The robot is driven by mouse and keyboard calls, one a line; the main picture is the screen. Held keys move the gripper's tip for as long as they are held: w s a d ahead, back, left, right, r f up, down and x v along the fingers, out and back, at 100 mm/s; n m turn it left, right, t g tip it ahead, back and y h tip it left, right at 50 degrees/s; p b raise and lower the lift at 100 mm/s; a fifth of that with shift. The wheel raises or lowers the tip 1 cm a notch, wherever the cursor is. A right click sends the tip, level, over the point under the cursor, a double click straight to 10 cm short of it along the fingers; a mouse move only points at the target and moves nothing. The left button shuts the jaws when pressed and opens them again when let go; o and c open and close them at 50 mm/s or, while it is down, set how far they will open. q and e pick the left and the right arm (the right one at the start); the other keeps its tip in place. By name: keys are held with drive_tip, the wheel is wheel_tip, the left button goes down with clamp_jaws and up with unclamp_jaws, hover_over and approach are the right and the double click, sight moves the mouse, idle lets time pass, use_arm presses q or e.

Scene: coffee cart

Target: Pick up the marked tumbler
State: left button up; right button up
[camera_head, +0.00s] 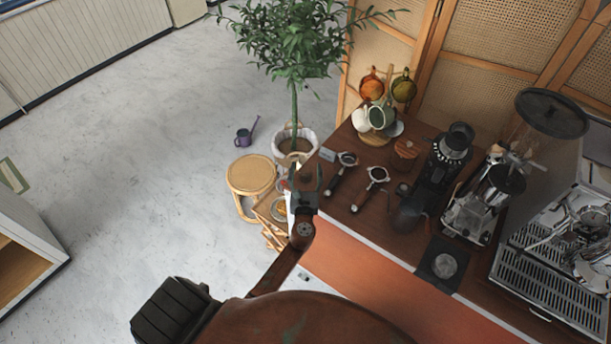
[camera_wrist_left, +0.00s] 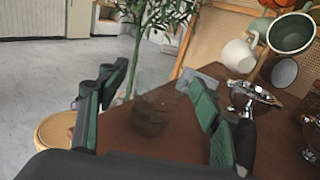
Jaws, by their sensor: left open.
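A dark, see-through tumbler (camera_wrist_left: 151,116) stands upright on the brown counter top (camera_wrist_left: 122,134) in the left wrist view, between the fingers of my left gripper (camera_wrist_left: 152,88) and a little beyond them. I cannot make out a mark on it. My left gripper is open and empty, with gaps on both sides of the tumbler. In the head view my left gripper (camera_head: 306,180) is at the left end of the counter. The tumbler cannot be clearly picked out there, seemingly behind the fingers. My right gripper is not in view.
Portafilters (camera_head: 374,178) lie just right of the gripper; one handle is close to the right finger in the wrist view. A mug tree with a green mug (camera_head: 380,117), a grinder (camera_head: 450,150) and an espresso machine (camera_head: 560,240) stand further right. A stool (camera_head: 251,174) and potted plant are left.

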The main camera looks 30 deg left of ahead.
use_arm(q)
drive_tip(key=shift+c, duration=0.2)
drive_tip(key=c, duration=1.2)
drive_tip(key=shift+r, duration=0.2)
